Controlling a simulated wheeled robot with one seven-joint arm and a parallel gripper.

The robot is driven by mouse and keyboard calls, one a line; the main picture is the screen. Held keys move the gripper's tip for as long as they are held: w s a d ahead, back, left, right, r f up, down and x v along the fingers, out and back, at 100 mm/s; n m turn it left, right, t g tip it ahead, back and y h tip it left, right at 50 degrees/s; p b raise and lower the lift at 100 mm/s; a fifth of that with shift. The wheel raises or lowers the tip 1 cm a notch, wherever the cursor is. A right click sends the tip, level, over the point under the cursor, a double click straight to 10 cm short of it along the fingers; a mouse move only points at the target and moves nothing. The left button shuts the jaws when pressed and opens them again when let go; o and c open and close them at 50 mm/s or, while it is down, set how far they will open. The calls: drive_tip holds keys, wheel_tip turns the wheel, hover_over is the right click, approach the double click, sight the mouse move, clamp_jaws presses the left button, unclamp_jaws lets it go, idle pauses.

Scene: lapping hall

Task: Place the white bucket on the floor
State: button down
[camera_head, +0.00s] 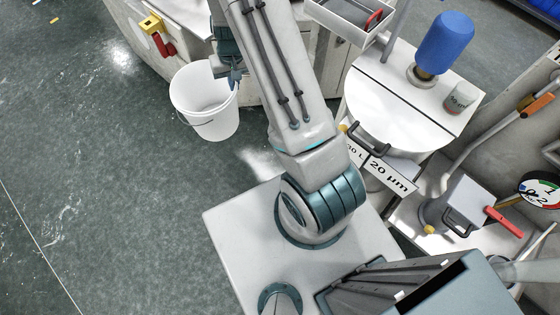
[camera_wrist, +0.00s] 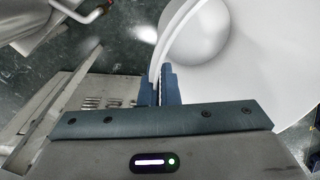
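The white bucket (camera_head: 212,124) is in the left half of the head view, its open top facing up and a thin wire handle across its front. My gripper (camera_head: 235,80) is at the bucket's right rim. In the wrist view, the blue-grey fingers (camera_wrist: 160,86) stand close together on either side of the bucket's curved white rim (camera_wrist: 158,58), closed on it. The bucket's pale inside (camera_wrist: 240,70) fills the right of that view. The green-grey floor (camera_head: 110,170) lies below; I cannot tell whether the bucket's base touches it.
A bench (camera_head: 190,22) with a yellow and red item (camera_head: 157,35) stands behind the bucket. A lapping machine (camera_head: 390,115) with a blue container (camera_head: 446,42) is at the right. The floor to the left is clear.

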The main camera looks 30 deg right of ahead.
drive_tip(key=a+f+m+b, duration=0.1)
drive_tip(key=f+m+b, duration=0.1)
drive_tip(key=f+b, duration=0.2)
drive_tip(key=a+f+m+b, duration=0.1)
drive_tip(key=f+b, duration=0.3)
drive_tip(key=f, duration=0.4)
drive_tip(key=a+f+m+b, duration=0.1)
drive_tip(key=f+m+b, duration=0.2)
drive_tip(key=f, duration=0.4)
drive_tip(key=shift+a+m+b, duration=0.15)
drive_tip(key=shift+m+b, duration=0.25)
drive_tip(key=shift+b, duration=0.15)
drive_tip(key=s+a+f+m+h+b, duration=0.1)
drive_tip(key=s+f+m+b, duration=0.2)
drive_tip(key=f+m+b, duration=0.85)
drive_tip(key=s+f+m+b, duration=0.2)
drive_tip(key=f+m+b, duration=0.2)
drive_tip(key=f+b, duration=1.4)
drive_tip(key=s+a+f+m+h+b, duration=0.1)
drive_tip(key=s+f+m+b, duration=0.2)
drive_tip(key=f+m+b, duration=1.15)
drive_tip(key=w+d+f+n+p, duration=0.3)
drive_tip(key=d+f, duration=0.2)
drive_tip(key=d, duration=0.3)
drive_tip(key=w+d+f+n+p, duration=0.3)
drive_tip(key=d+f, duration=0.2)
drive_tip(key=d, duration=0.4)
drive_tip(key=shift+p, duration=0.4)
drive_tip(key=shift+f, duration=0.15)
